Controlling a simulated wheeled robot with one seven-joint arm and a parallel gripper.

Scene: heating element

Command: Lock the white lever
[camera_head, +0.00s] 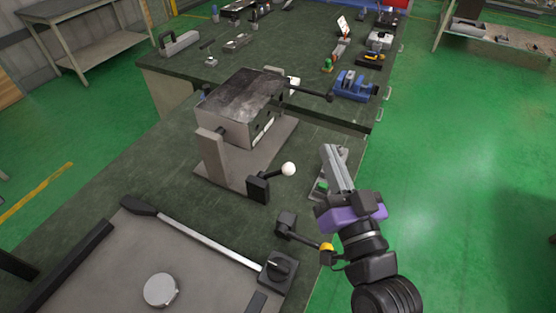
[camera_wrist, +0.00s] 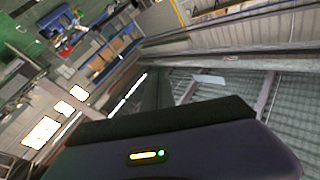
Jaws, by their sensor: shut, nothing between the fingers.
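The white lever is a short arm with a white ball knob (camera_head: 288,169) on a black block (camera_head: 258,188), beside the grey base plate of a box-shaped fixture (camera_head: 245,100). My gripper (camera_head: 328,149) is to the right of the white knob, raised near the table's right edge, with its fingers together and empty. It does not touch the lever, and a clear gap shows between them. In the wrist view, a dark housing with a small yellow and green light fills the bottom, and the lever does not show.
A yellow-knobbed lever (camera_head: 326,247) is near my wrist. A black-handled rod (camera_head: 310,92) sticks out behind the fixture. A blue vise (camera_head: 352,86) stands on the far table. Green floor at right is free.

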